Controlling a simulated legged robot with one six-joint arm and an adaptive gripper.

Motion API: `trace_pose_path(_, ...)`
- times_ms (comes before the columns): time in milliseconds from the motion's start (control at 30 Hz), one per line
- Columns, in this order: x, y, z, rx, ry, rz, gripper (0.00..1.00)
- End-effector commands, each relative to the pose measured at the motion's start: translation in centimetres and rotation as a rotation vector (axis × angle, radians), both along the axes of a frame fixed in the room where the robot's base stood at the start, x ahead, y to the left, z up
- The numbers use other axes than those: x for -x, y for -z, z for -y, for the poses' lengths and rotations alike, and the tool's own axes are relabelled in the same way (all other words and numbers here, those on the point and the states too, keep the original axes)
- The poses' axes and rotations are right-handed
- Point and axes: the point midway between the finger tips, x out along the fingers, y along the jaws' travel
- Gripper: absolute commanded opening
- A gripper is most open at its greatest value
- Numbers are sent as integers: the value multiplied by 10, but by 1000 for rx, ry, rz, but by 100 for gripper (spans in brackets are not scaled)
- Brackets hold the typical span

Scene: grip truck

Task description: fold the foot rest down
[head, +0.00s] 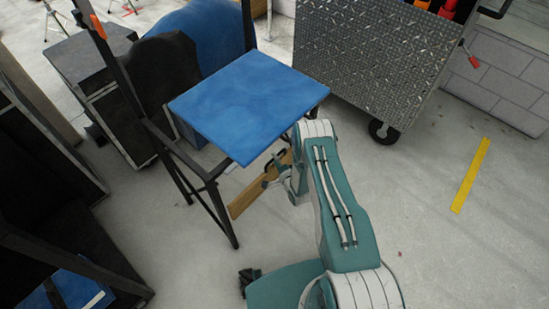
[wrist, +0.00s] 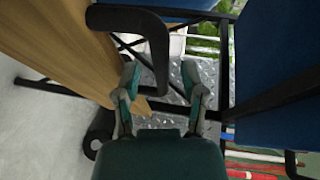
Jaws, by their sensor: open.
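The foot rest is a light wooden board (head: 243,201) on the front of a tall chair with a blue seat (head: 247,103). It shows below the seat's front edge, partly hidden by my gripper and the seat. In the wrist view the wooden board (wrist: 55,40) fills the upper left, close to the camera. A dark curved bar (wrist: 128,20) crosses beside it, its end hanging between my fingers in the picture. My gripper (head: 271,176) is beside the board, under the seat edge. In the wrist view my gripper (wrist: 161,72) has its fingers apart; whether they touch the bar is unclear.
The chair's dark legs (head: 221,215) stand left of my arm. A diamond-plate metal cart (head: 365,55) on wheels stands behind right. Black cases (head: 112,110) stand at the left. The grey floor at right is open, with a yellow strip (head: 470,176).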

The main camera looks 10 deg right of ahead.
Motion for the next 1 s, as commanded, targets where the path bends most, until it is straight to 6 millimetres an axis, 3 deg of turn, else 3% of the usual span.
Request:
trace_pose_path(133, -12, 2, -2, -1, 1, 0, 54)
trace_pose_path(433, -14, 3, -3, -1, 1, -1, 54)
trace_pose_path(467, -14, 3, -3, -1, 1, -1, 45)
trace_pose_path(567, -14, 3, -3, -1, 1, -1, 0)
trace_pose_path(1000, -10, 5, 0, 1, 2, -6, 0)
